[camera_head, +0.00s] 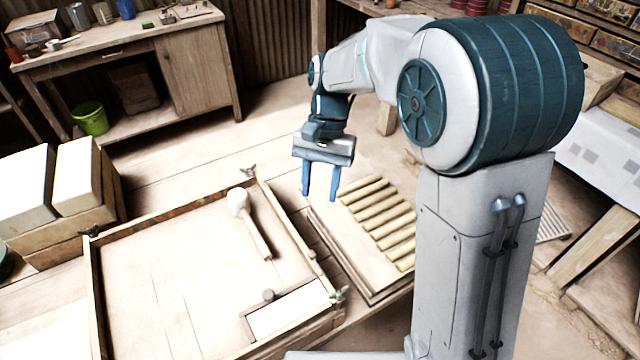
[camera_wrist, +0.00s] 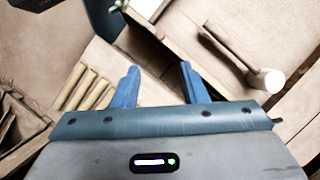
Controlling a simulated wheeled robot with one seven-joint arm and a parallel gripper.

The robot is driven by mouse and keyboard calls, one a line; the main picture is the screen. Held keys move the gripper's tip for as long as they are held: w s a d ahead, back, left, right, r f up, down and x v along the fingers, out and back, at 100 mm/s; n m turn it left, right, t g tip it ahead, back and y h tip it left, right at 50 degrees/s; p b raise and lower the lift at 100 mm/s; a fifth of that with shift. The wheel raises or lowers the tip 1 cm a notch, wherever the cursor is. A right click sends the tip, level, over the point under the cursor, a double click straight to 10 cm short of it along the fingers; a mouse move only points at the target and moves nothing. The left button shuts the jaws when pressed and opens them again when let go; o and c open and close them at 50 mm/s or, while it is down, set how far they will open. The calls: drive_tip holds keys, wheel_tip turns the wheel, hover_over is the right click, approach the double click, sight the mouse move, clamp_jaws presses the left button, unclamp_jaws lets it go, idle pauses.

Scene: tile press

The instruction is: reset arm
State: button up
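My gripper (camera_head: 321,190) hangs from my bent arm with its two blue fingers pointing down and spread apart. Nothing is between the fingers, and it is above the gap between the large wooden tray and the board of tiles. In the wrist view, my gripper (camera_wrist: 158,85) also shows its fingers apart and empty. A pale mallet (camera_head: 250,222) lies in the wooden tray (camera_head: 180,290), left of my gripper. The mallet (camera_wrist: 267,81) shows at the right of the wrist view. Several rolled tan tiles (camera_head: 380,222) lie in a row on a board (camera_head: 340,245) right of my gripper.
A white slab in a small wooden frame (camera_head: 288,308) sits at the tray's near right corner. White blocks (camera_head: 75,180) stand at left. A wooden workbench (camera_head: 190,65) with a green bucket (camera_head: 91,118) beneath is at the back. Bare floor lies between.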

idle(0.4)
drive_tip(key=s+d+r+n+t+h, duration=0.1)
drive_tip(key=s+d+r+n+t, duration=0.1)
drive_tip(key=s+d+t, duration=0.5)
drive_tip(key=s+d+n, duration=0.1)
drive_tip(key=s+d, duration=0.5)
drive_tip(key=d, duration=0.3)
drive_tip(key=shift+s+r, duration=0.2)
drive_tip(key=shift+r, duration=0.2)
drive_tip(key=shift+a, duration=0.1)
